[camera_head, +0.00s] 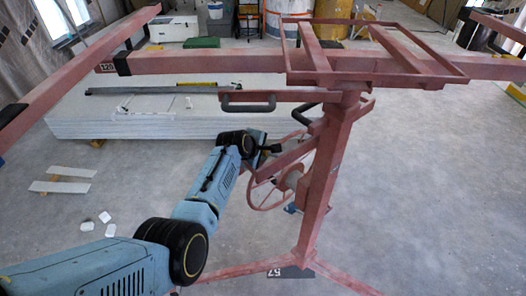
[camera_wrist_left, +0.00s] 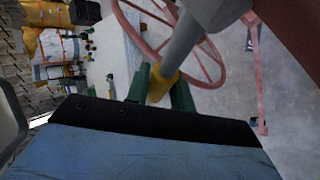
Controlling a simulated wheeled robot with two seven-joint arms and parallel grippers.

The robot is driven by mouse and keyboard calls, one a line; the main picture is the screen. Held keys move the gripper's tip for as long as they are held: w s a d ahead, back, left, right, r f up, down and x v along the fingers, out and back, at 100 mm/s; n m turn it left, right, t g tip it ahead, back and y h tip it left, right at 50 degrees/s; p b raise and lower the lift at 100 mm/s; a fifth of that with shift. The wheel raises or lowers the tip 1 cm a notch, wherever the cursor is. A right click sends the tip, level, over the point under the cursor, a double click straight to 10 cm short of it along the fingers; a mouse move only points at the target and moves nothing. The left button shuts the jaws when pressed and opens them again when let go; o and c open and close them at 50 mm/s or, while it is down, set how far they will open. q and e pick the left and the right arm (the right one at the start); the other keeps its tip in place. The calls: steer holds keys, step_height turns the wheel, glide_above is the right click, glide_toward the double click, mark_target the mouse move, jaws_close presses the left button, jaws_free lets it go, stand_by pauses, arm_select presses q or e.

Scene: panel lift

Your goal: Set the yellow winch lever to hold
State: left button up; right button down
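The red panel lift stands with its mast (camera_head: 325,165) upright right of centre in the head view, with the red winch wheel (camera_head: 262,195) left of the mast. My left gripper (camera_head: 272,149) reaches the winch area beside the wheel. In the left wrist view, its two green fingers (camera_wrist_left: 161,92) stand on either side of the yellow winch lever's tip (camera_wrist_left: 162,84). The yellow fills the gap between them, and the fingers look shut on it. A thick grey bar (camera_wrist_left: 192,38) runs up and right from the yellow part. The lever's yellow is not distinguishable in the head view. My right gripper is not in view.
The lift's red top frame (camera_head: 400,68) and long crossbar (camera_head: 215,61) span above the arm. A black handle (camera_head: 249,106) sits just above the gripper. A stack of white panels (camera_head: 150,125) lies behind. The floor at right is clear.

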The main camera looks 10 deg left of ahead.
arm_select(q)
steer(key=o, duration=0.3)
steer(key=shift+f, duration=0.1)
steer(key=shift+o, duration=0.2)
steer(key=shift+p+v, duration=0.35)
steer(key=shift+v, duration=0.45)
steer(key=p+v, duration=0.2)
steer(key=v, duration=1)
steer(key=shift+w, duration=0.15)
